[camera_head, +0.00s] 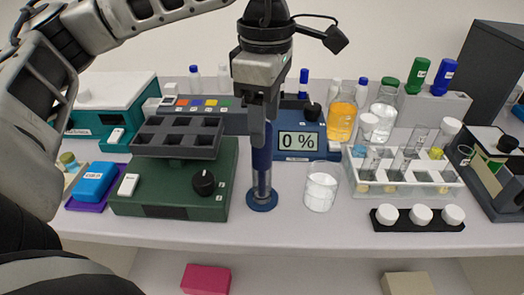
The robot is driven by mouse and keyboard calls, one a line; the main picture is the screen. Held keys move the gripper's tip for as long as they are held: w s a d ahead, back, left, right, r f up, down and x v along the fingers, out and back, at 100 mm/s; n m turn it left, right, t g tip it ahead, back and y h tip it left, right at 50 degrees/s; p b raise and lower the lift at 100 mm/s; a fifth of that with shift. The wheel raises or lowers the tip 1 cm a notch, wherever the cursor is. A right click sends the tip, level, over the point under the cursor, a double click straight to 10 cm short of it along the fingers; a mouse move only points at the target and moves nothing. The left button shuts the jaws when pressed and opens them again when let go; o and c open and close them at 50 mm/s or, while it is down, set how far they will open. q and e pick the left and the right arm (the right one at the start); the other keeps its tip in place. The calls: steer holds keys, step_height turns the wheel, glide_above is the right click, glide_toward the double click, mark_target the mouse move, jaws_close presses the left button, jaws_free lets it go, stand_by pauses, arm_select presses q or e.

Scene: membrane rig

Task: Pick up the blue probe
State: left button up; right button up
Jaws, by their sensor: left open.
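The blue probe (262,160) stands upright on the bench, in a clear-looking stem above a round blue base (262,202). My left gripper (262,125) points straight down over the probe. Its fingers are open and sit at the probe's upper end, in front of or beside it; I cannot tell whether they touch it. The fingers hide the top of the probe. My right gripper is not in view.
A meter (299,141) reading "0 %" stands just behind the probe. A beaker (321,187) is close on the right, a green shaker (170,190) on the left. A tube rack (410,180) stands further right. The bench front edge is clear.

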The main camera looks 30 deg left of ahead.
mark_target(262, 165)
arm_select(q)
steer(key=f, duration=0.2)
steer(key=f+p, duration=0.1)
steer(key=f, duration=0.2)
steer(key=shift+s+a+f, duration=0.1)
steer(key=shift+a+f, duration=0.1)
steer(key=shift+f, duration=0.1)
steer(key=shift+c, duration=0.4)
steer(key=c, duration=0.9)
